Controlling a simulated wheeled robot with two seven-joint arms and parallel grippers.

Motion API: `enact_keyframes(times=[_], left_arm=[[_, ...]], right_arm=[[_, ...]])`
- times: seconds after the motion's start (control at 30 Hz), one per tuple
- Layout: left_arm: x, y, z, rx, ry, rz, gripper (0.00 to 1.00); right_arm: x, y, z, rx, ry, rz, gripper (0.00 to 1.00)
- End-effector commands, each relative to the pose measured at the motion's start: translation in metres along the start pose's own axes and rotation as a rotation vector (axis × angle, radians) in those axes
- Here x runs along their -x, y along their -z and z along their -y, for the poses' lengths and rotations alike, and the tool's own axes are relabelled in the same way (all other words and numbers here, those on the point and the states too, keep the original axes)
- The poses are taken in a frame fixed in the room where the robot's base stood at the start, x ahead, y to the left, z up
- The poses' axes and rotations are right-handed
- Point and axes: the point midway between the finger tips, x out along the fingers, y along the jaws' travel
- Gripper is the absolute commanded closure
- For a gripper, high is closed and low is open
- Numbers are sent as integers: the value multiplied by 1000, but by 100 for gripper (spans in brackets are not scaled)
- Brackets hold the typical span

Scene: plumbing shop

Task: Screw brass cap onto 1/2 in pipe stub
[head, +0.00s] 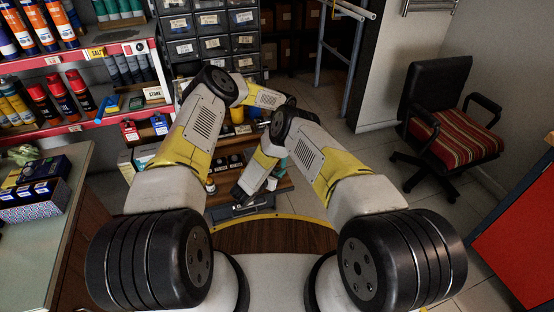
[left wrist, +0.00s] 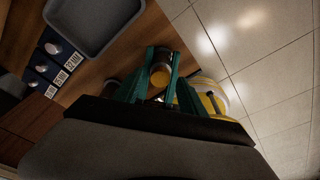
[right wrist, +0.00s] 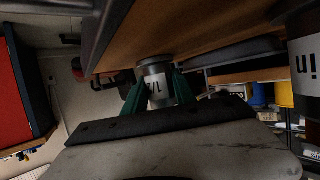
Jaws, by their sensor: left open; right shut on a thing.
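In the right wrist view my right gripper (right wrist: 158,92) is shut on a grey cylindrical piece (right wrist: 154,68) with a partly readable white label, apparently the pipe stub. In the left wrist view my left gripper (left wrist: 161,62) is open. A round brass-coloured piece (left wrist: 160,76), apparently the cap, shows between its green fingers; I cannot tell whether they touch it. Whether the cap sits on the stub is not clear. In the head view both forearms cross above the wooden worktop, and the arms largely hide the grippers and the small pieces.
A grey tray (left wrist: 92,22) lies on the wood, beside a row of labelled size cards (left wrist: 54,68). Another labelled cylinder (right wrist: 304,62) is close at the right wrist view's right edge. A shelf rack (head: 75,130) stands left, and an office chair (head: 445,115) stands right.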

Motion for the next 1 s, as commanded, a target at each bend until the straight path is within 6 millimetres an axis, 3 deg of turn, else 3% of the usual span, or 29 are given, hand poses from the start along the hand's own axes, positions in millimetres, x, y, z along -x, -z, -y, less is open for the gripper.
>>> enact_keyframes(times=[0.33, 0.73, 0.87, 1.0], left_arm=[[40, 6, 0, 1, -1, 2, 52], [43, 6, 0, 25, 0, 1, 56], [42, 7, 3, 154, 2, 0, 56], [43, 7, 7, 424, 6, 3, 56]], right_arm=[[0, 1, 0, 0, 0, -1, 100], [0, 1, 0, 0, 0, -1, 100], [0, 1, 0, 0, 0, -1, 100], [0, 1, 0, 0, 0, -1, 100]])
